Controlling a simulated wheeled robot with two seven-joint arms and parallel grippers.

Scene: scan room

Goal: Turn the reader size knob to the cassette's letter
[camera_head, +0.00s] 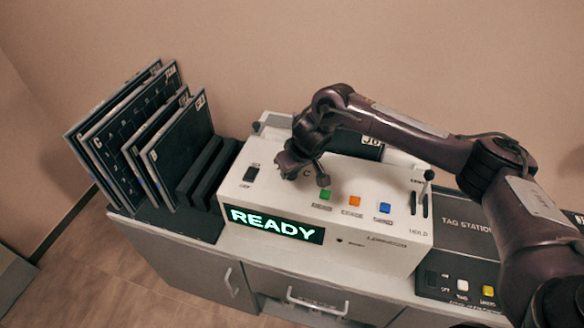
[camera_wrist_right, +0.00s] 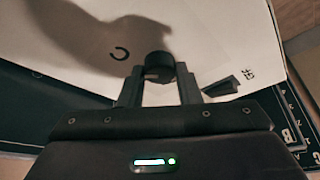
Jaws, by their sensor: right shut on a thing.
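The reader (camera_head: 385,238) is a white box with a lit green READY display (camera_head: 276,225). Its dark round size knob (camera_wrist_right: 158,64) sits between the fingertips of my right gripper (camera_wrist_right: 159,80) in the wrist view. The right gripper (camera_head: 305,173) is shut on the knob, and in the head view it hides most of it. A letter C is printed on the panel beside the knob; other letters and the knob's pointer are not visible. A dark cassette (camera_head: 348,144) stands at the reader's back, partly behind my arm; its pale label is too small to read surely. My left gripper is not in view.
Several dark cassettes (camera_head: 133,135) stand in a rack left of the reader. The panel carries a black rocker switch (camera_head: 250,175), green (camera_head: 326,195), orange (camera_head: 355,201) and blue (camera_head: 385,208) buttons, and a lever (camera_head: 428,190). A dark tag station (camera_head: 462,240) stands at right.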

